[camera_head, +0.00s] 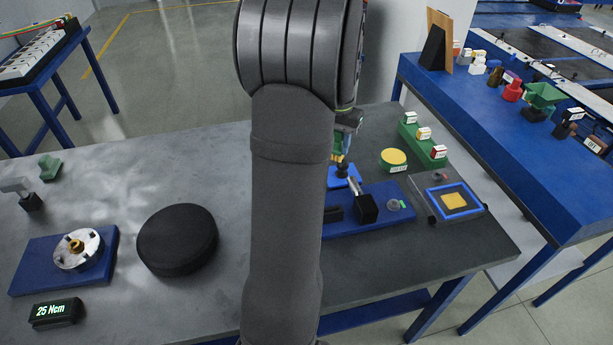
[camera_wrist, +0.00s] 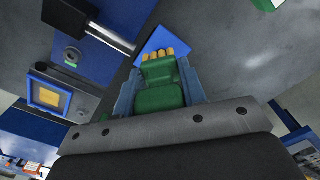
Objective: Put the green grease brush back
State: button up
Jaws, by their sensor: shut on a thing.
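The green grease brush (camera_wrist: 158,97) is held between the fingers of my gripper (camera_wrist: 157,80) in the wrist view, its several yellow bristle tufts pointing away from the palm. In the head view my gripper (camera_head: 344,146) is mostly hidden behind my arm; only a bit of it and the yellow tips show. The tips are over or just at a small blue pad (camera_head: 350,182), which also shows beyond the bristles in the wrist view (camera_wrist: 184,63). I cannot tell whether they touch.
A blue fixture (camera_head: 345,228) with a black block (camera_head: 367,209) and a roller stands just in front of the pad. A round green tub with a yellow top (camera_head: 393,157), a green rack (camera_head: 422,143) and a blue-framed tray (camera_head: 455,201) are to the right.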

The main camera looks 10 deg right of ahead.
jog(key=shift+m, duration=0.5)
jog(key=w+a+f, duration=0.3)
jog(key=a+f, duration=0.1)
jog(key=w+a+f, duration=0.2)
jog(key=f, duration=0.1)
jog(key=shift+w+a+f, duration=0.1)
jog(key=shift+w+a, duration=0.2)
jog(key=shift+w, duration=0.05)
jog(key=shift+f, duration=1.9)
jog(key=shift+f, duration=0.15)
jog(key=o, duration=1)
notch_tip(320, 180, up, 12)
